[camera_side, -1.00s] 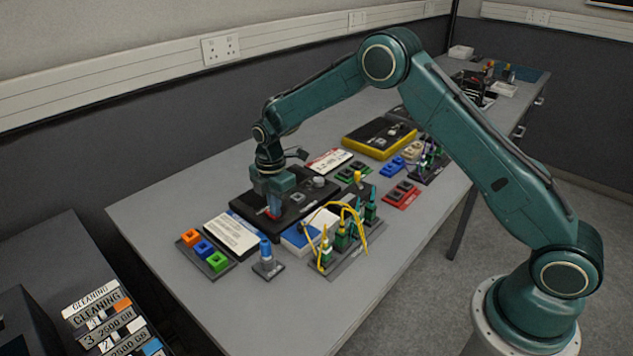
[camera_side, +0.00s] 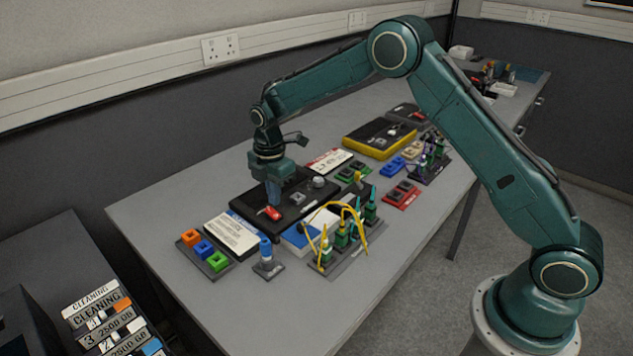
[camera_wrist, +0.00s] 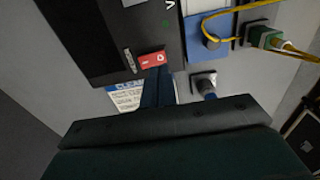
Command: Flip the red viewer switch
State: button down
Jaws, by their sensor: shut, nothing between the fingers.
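The red switch (camera_side: 270,213) is a small rocker on the left part of a black viewer box (camera_side: 245,203) lying on the bench. In the wrist view the red switch (camera_wrist: 153,60) shows white marks and sits near the edge of the black box (camera_wrist: 90,45). My gripper (camera_side: 273,203) points down just above and behind the switch in the side view, its fingers shut and empty. In the wrist view the shut fingertips (camera_wrist: 158,72) appear right beside the switch. I cannot tell whether they touch it.
A grey knob (camera_side: 318,182) and a grey button stand on the same box. A blue-capped post (camera_side: 266,252), a white card (camera_side: 232,234), coloured blocks (camera_side: 203,248) and green connectors with a yellow cable (camera_side: 341,238) crowd around it. The bench front is clear.

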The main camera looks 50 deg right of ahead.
jog(key=shift+r, duration=1.55)
jog(key=shift+r, duration=0.1)
notch_tip(320, 180, up, 12)
jog(key=f+m+t, duration=0.1)
jog(key=m, duration=0.3)
send_over(277, 216)
jog(key=s+d, duration=0.2)
jog(key=s, duration=0.5)
jog(key=s+r+m+t, duration=0.2)
jog(key=s+r+m, duration=0.3)
jog(key=s+r, duration=0.35)
jog(key=s+d+m+t, duration=0.2)
jog(key=s+m, duration=0.7)
jog(key=s, duration=1.2)
jog(key=shift+s+d+f+t, duration=0.2)
jog(key=shift+s+f+t, duration=0.05)
jog(key=shift+s+t, duration=0.05)
